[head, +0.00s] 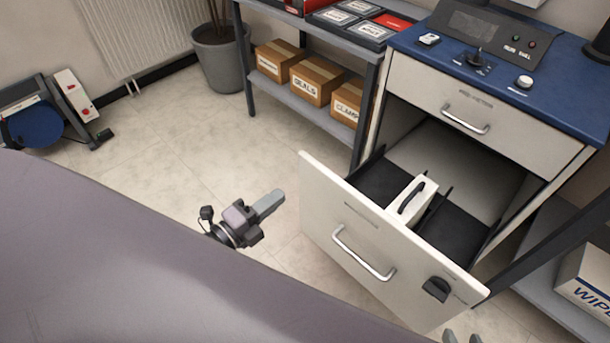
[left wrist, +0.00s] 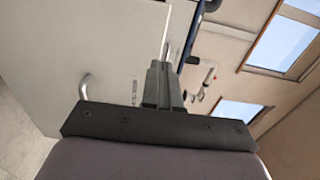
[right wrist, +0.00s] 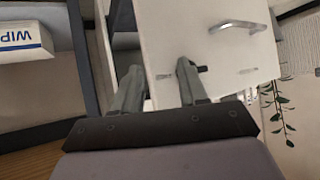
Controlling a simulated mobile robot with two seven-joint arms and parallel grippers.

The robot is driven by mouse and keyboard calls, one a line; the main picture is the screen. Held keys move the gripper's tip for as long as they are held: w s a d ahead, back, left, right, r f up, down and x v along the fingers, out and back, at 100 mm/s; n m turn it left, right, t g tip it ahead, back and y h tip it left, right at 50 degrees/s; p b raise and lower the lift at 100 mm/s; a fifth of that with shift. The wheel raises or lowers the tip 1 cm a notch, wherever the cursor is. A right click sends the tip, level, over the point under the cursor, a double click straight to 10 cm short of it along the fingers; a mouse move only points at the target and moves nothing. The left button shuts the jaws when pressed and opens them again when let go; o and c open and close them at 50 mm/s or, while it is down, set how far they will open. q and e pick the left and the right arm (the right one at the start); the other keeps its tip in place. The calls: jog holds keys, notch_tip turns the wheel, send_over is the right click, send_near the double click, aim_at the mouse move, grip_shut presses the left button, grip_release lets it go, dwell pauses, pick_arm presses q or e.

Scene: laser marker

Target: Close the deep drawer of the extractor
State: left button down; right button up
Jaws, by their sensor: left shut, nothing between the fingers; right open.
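The deep drawer (head: 330,225) of the extractor stands pulled far out in the head view. Its white front has a bar handle (head: 362,254) and a black knob (head: 437,288) near its right end. Inside the drawer is a white box with a black handle (head: 412,197). My left gripper (head: 270,203) is shut and empty, left of the drawer front and apart from it. My right gripper (head: 462,338) shows only its fingertips at the bottom edge. In the right wrist view it is open (right wrist: 157,75), near the knob end of the drawer front; contact cannot be told.
A shallow upper drawer (head: 480,100) is shut under the blue top (head: 560,85). A shelf with cardboard boxes (head: 317,82) stands left of the extractor, and a plant pot (head: 218,60) behind. A wipes box (head: 588,270) sits on a shelf at right.

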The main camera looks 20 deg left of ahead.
aim_at(315, 169)
pick_arm(q)
jog(key=b+x, duration=0.1)
jog(key=x, duration=0.8)
jog(key=shift+w+d, duration=0.1)
jog(key=shift+w, duration=0.15)
pick_arm(e)
jog(key=shift+f, duration=0.6)
pick_arm(q)
jog(key=shift+w, duration=0.15)
pick_arm(e)
jog(key=shift+w, duration=0.1)
